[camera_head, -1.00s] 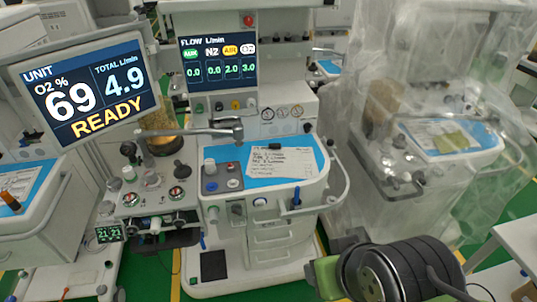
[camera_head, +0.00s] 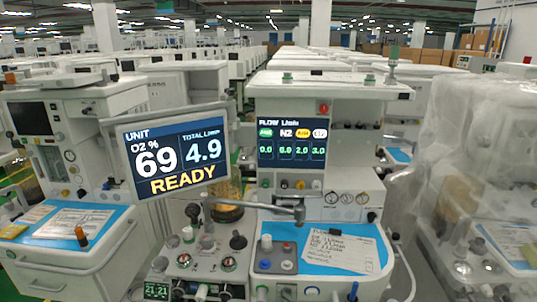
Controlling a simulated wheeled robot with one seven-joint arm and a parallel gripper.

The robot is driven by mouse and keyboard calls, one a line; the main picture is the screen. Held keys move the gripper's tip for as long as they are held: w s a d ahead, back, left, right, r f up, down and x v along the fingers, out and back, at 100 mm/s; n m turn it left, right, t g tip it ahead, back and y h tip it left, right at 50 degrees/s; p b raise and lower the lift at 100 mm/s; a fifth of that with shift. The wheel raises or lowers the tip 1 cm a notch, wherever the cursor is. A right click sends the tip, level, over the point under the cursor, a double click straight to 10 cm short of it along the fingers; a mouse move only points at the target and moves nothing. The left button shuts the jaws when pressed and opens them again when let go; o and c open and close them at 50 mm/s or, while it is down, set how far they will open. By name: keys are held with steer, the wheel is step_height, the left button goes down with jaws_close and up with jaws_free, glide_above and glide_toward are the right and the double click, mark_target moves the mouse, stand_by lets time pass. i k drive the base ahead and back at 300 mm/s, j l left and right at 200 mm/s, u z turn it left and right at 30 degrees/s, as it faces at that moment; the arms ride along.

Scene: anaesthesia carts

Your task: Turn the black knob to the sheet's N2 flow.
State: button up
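The black knob (camera_head: 283,184) sits in a row of small coloured knobs under the flow screen (camera_head: 292,143), second from left, below the N2 column. The screen shows N2 at what looks like 0.0, with 0.0, 2.0 and 3.0 in the other columns. The white sheet (camera_head: 345,248) lies on the blue worktop of the middle cart, with several handwritten lines too small to read surely. A small dark object (camera_head: 333,227) lies at its top edge. My gripper is not in view.
A unit screen (camera_head: 175,158) reading 69, 4.9 and READY stands left of the knobs. A grey jointed metal arm (camera_head: 265,208) crosses below them. Plastic covers the cart (camera_head: 465,170) on the right. Another cart (camera_head: 75,240) stands at left.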

mark_target(284, 183)
steer(key=i+j, duration=0.1)
steer(key=i, duration=0.4)
steer(key=i+j, duration=0.1)
steer(key=i, duration=0.35)
